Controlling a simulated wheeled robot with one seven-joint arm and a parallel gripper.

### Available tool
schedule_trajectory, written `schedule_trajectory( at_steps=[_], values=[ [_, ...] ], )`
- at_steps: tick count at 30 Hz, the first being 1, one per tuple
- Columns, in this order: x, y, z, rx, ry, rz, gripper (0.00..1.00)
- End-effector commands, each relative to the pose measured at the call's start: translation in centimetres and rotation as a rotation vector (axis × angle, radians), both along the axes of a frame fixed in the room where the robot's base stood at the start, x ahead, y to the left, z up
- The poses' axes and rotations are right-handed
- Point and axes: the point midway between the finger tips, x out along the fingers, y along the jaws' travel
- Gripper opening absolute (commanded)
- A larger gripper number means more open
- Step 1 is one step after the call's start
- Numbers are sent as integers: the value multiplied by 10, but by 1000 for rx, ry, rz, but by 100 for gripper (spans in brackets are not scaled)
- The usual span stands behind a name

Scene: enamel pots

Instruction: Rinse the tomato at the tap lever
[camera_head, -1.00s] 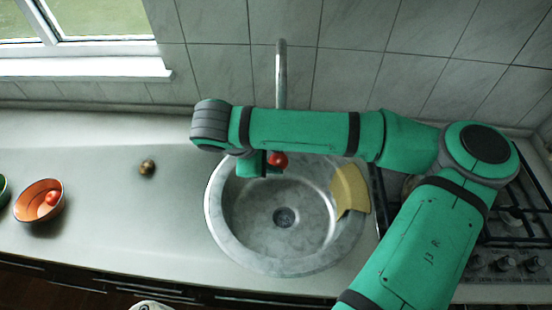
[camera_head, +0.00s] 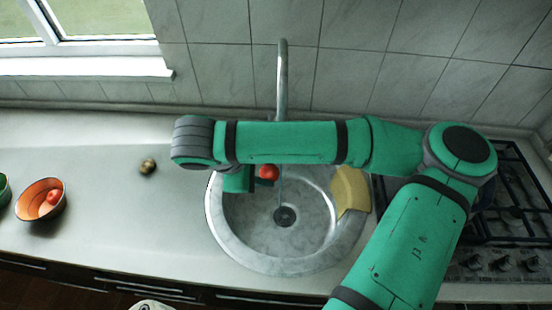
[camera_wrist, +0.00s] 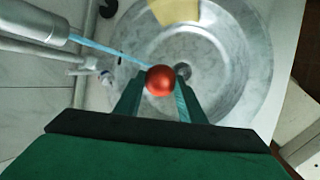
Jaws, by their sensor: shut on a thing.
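A red tomato (camera_wrist: 160,80) is held between the two fingers of my gripper (camera_wrist: 157,92) in the wrist view. In the head view the tomato (camera_head: 268,172) shows just below my arm, over the back left part of the round sink (camera_head: 240,247). My gripper is shut on it. The tall tap (camera_head: 282,75) rises behind my arm, which hides its lower part. A thin blue stream of water (camera_wrist: 108,50) runs from the spout in the wrist view and passes close to the tomato. I cannot tell whether it touches. The lever is not clearly seen.
A yellow cloth (camera_head: 350,190) hangs on the sink's right rim. An orange bowl (camera_head: 30,207) with another red tomato (camera_head: 53,196) stands at the left. A small brown item (camera_head: 148,166) lies on the counter. A gas hob (camera_head: 515,215) is at the right.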

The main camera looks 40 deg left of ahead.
Motion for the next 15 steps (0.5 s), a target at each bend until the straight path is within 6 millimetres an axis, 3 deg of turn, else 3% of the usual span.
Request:
schedule_trajectory(
  at_steps=[15],
  values=[
    [-34, 0, 0, -1, -1, 3, 13]
  ],
)
